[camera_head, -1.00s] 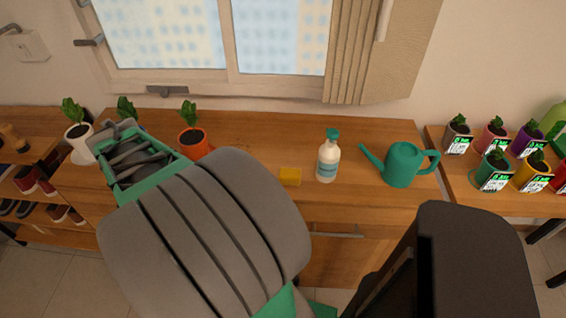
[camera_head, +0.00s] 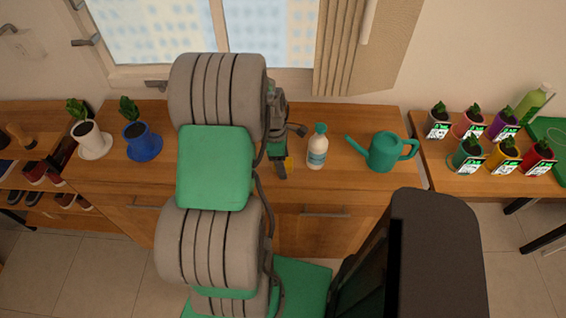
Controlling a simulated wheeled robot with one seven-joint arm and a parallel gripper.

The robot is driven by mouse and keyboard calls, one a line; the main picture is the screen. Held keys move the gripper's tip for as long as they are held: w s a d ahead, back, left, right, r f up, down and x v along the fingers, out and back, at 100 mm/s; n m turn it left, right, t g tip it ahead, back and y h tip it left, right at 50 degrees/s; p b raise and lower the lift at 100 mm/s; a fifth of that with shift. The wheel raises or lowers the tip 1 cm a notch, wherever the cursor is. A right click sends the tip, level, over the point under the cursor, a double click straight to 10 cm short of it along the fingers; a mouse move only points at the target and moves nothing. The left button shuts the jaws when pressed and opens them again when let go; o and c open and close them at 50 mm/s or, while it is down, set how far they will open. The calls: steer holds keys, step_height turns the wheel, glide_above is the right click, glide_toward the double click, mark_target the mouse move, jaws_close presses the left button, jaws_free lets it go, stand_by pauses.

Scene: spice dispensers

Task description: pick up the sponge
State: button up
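The yellow sponge (camera_head: 289,164) lies on the wooden cabinet top, left of the spray bottle. Only a small part of it shows, because my gripper (camera_head: 283,172) covers most of it from above. My gripper points down at the sponge. Whether the fingers are open or shut, and whether they touch the sponge, cannot be made out.
A white and teal bottle (camera_head: 317,147) stands just right of my gripper, and a teal watering can (camera_head: 384,151) further right. A white pot (camera_head: 92,140) and a blue pot (camera_head: 143,142) stand at the left. Several small pots fill the right table (camera_head: 436,169).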

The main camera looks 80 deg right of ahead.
steer(key=shift+c, duration=0.6)
steer(key=c, duration=1.3)
steer(key=shift+r, duration=0.3)
step_height(320, 180, up, 2)
steer(key=shift+r+b, duration=0.2)
steer(key=shift+b, duration=0.35)
steer(key=s+a+r+b, duration=0.1)
steer(key=a+r, duration=0.9)
steer(key=a, duration=0.4)
steer(key=shift+s, duration=0.25)
